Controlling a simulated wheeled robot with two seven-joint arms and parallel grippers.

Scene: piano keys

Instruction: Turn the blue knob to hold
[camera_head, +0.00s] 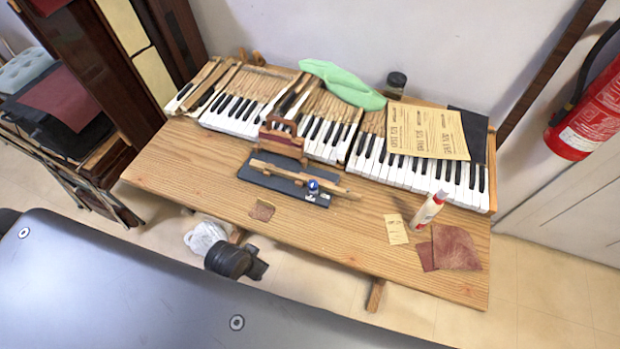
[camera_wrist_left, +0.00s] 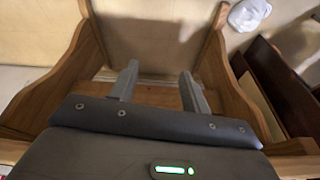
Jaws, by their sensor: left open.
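The small blue knob (camera_head: 313,185) stands near the right end of a dark flat base (camera_head: 262,180) on the wooden table. A light wooden key-like bar (camera_head: 290,175) lies along the base, just behind the knob. Small white markings sit by the knob, too small to read, so its setting cannot be told. My left gripper (camera_wrist_left: 158,86) is open and empty in the left wrist view, with wooden panels or legs around it. The knob is not in that view. My right gripper is not in view.
Piano keys (camera_head: 420,176) line the table's back, with a green cloth (camera_head: 343,84) and yellow papers (camera_head: 428,131). A wooden stand (camera_head: 283,136) is behind the base. The table's front left (camera_head: 190,172) is clear.

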